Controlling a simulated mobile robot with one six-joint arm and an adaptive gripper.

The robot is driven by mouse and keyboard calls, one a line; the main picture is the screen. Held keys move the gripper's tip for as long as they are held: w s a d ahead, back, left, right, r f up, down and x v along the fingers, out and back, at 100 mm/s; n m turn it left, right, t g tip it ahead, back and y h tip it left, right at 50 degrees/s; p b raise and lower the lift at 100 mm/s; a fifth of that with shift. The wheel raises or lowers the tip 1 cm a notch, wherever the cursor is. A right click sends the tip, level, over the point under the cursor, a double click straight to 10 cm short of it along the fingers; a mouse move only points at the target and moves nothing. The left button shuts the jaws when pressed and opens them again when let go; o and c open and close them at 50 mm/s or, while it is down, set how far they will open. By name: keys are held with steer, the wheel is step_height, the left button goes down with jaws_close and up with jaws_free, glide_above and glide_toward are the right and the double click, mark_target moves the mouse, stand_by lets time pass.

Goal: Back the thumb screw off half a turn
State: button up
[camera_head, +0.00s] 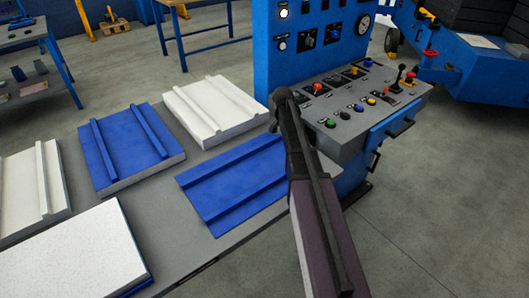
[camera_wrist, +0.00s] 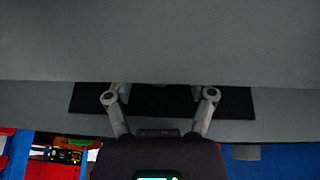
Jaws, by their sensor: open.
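I cannot make out the thumb screw in either view. In the wrist view my gripper (camera_wrist: 160,94) has its two grey fingers spread apart, with nothing seen held between them. The fingers reach over a dark strip (camera_wrist: 238,101) on a plain grey surface (camera_wrist: 160,45). The contact between fingers and strip cannot be told. In the head view my arm rises across the middle, and its far end is in front of the left end of the grey sloped control console (camera_head: 352,138). The gripper itself cannot be made out there.
A blue upright panel (camera_head: 270,25) with a gauge (camera_head: 364,24) stands behind the console's buttons and lever (camera_head: 399,75). Left, a grey table (camera_head: 180,225) bears blue and white ribbed panels (camera_head: 232,183). Floor at right front is clear. Red and blue things edge the wrist view's bottom.

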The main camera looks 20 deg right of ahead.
steer(key=shift+p+v, duration=5.9)
steer(key=shift+v, duration=0.8)
steer(key=s+a+n+y, duration=0.1)
steer(key=s+a+n, duration=0.2)
steer(key=s+a, duration=0.2)
steer(key=s+a+n+y, duration=0.1)
steer(key=s+a+n, duration=0.3)
steer(key=s, duration=0.4)
steer(key=s+a+f+n+y, duration=0.1)
steer(key=s+a+n, duration=0.3)
steer(key=s+a, duration=0.2)
steer(key=shift+s+a+f+g+y, duration=0.1)
steer(key=shift+s+g+y, duration=0.1)
steer(key=shift+s, duration=0.15)
steer(key=shift+s+a+f+g+y, duration=0.1)
steer(key=shift+s+g, duration=0.1)
steer(key=shift+s, duration=0.15)
steer(key=s+a+r+n+p, duration=0.2)
steer(key=s+r+p, duration=0.2)
steer(key=r+p, duration=0.3)
steer(key=shift+s+n+y, duration=0.25)
steer(key=shift+n+y, duration=0.05)
steer(key=shift+y, duration=0.1)
steer(key=shift+w+a, duration=0.1)
